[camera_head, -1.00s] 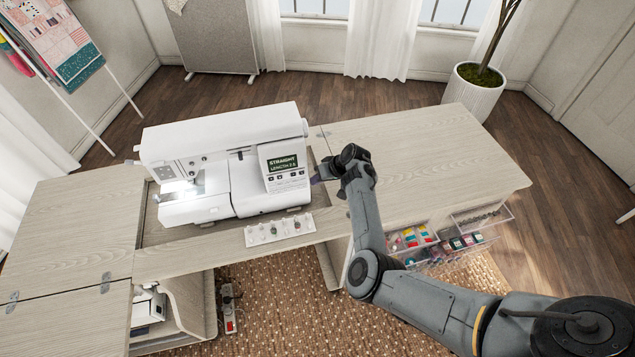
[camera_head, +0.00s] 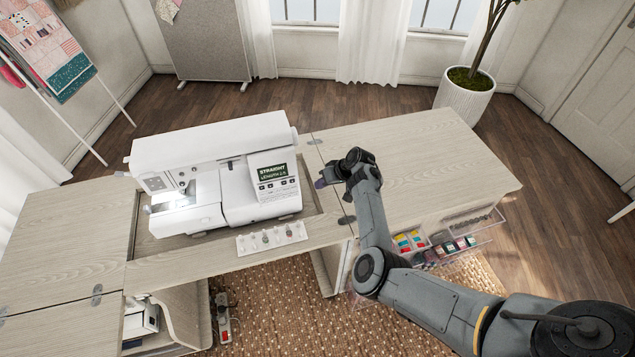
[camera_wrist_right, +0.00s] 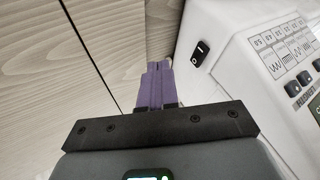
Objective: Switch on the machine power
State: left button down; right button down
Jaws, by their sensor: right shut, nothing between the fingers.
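The white sewing machine (camera_head: 215,170) sits in the recess of the wooden cabinet. Its screen (camera_head: 272,172) is lit and reads STRAIGHT with a length line, and its needle lamp glows. In the right wrist view a black rocker switch (camera_wrist_right: 199,53) is set in the machine's white side (camera_wrist_right: 225,25). My right gripper (camera_head: 320,183) is beside the machine's right side, with a gap between them. In the wrist view its purple fingers (camera_wrist_right: 156,68) are shut and empty, left of the switch and apart from it. My left gripper is not in view.
The cabinet top (camera_head: 420,165) is bare to the right. A strip of presser feet (camera_head: 271,237) lies at the recess's front edge. Clear drawers (camera_head: 465,232) with sewing supplies stick out below. A power strip (camera_head: 223,318) lies on the rug.

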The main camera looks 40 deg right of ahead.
jog(key=a+p+v, duration=0.1)
jog(key=p+v, duration=0.1)
jog(key=v, duration=0.7)
jog(key=shift+s+r, duration=0.3)
jog(key=shift+r, duration=0.05)
jog(key=shift+d, duration=0.1)
